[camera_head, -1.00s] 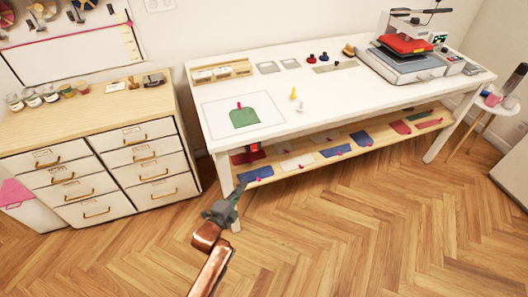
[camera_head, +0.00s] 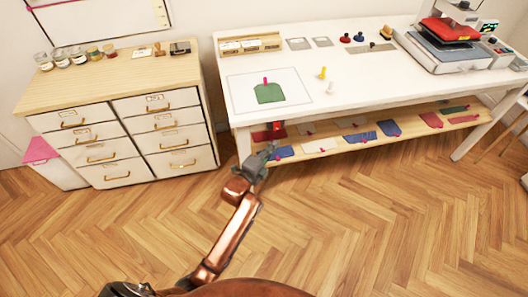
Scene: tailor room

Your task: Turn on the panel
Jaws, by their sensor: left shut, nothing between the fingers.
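A heat press (camera_head: 455,47) with a red upper plate stands at the right end of the white table (camera_head: 375,82). A small dark panel with a green display (camera_head: 488,27) sits at its right rear, and a grey control box (camera_head: 499,50) stands beside the press. Whether the panel is lit by power or only printed is too small to tell. My left gripper (camera_head: 269,152) is shut and empty, in front of the table's left front leg, far from the press and panel. My right gripper is not in view.
A drawer cabinet (camera_head: 125,82) stands left of the table. A lower shelf (camera_head: 340,140) holds several cloth pieces. A green cloth piece (camera_head: 270,94) lies on a white sheet on the tabletop. The wooden floor (camera_head: 390,225) in front is clear.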

